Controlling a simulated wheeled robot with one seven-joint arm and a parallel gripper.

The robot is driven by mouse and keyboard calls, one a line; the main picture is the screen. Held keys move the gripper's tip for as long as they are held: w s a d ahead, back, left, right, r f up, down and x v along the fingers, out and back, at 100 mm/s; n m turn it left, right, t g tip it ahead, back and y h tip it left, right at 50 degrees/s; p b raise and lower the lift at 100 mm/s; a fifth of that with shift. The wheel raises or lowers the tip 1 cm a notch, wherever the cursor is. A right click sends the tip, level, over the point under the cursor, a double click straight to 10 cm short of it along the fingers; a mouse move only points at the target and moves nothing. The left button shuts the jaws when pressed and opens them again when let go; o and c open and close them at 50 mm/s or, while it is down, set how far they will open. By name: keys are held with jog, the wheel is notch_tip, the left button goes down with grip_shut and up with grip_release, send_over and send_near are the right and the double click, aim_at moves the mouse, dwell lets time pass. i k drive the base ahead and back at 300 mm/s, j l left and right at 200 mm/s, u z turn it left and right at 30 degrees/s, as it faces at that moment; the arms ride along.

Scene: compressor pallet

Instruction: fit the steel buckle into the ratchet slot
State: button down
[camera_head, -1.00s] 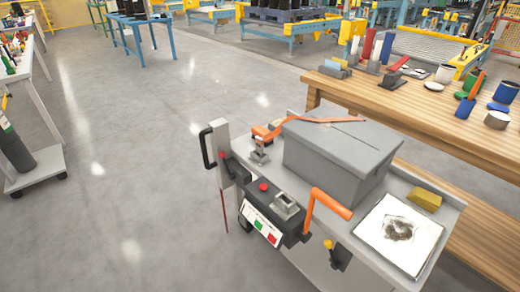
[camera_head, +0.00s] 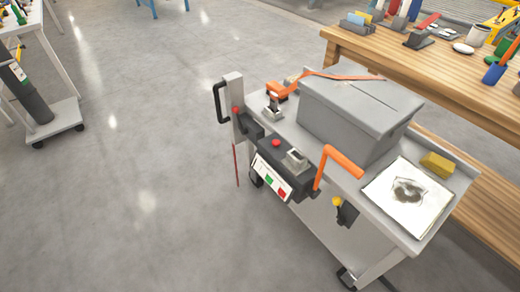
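A grey box (camera_head: 345,120) stands on a light grey wheeled cart (camera_head: 384,225). An orange strap (camera_head: 340,76) lies over the box's top and runs to the left edge. A small steel piece (camera_head: 272,106) stands on the cart left of the box, near the orange strap end; it may be the buckle. A steel socket-like piece (camera_head: 296,160) sits on a black unit (camera_head: 272,172) at the cart's front, beside an orange handle (camera_head: 340,163); it may be the ratchet slot. The two steel pieces are apart. My gripper is not in view.
A white sheet with a dark stain (camera_head: 390,208) and a yellow block (camera_head: 437,164) lie on the cart's right end. A wooden bench (camera_head: 400,75) stands behind. A black handle (camera_head: 219,103) juts out left.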

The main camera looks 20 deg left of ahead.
aim_at(369, 245)
jog(key=i+j, duration=0.15)
jog(key=j, duration=0.2)
jog(key=i+j+z, duration=0.15)
jog(key=j, duration=0.25)
jog(key=i+j, duration=0.2)
jog(key=j, duration=0.15)
jog(key=i+j+z, duration=0.1)
jog(key=j, duration=0.3)
jog(key=i+j+z, duration=0.1)
jog(key=j, duration=0.3)
jog(key=i+j, duration=0.2)
jog(key=j, duration=0.2)
jog(key=i+j+z, duration=0.1)
jog(key=j, duration=0.3)
jog(key=i+j, duration=0.15)
jog(key=j, duration=0.3)
jog(key=i+j+z, duration=0.15)
jog(key=i+j, duration=0.3)
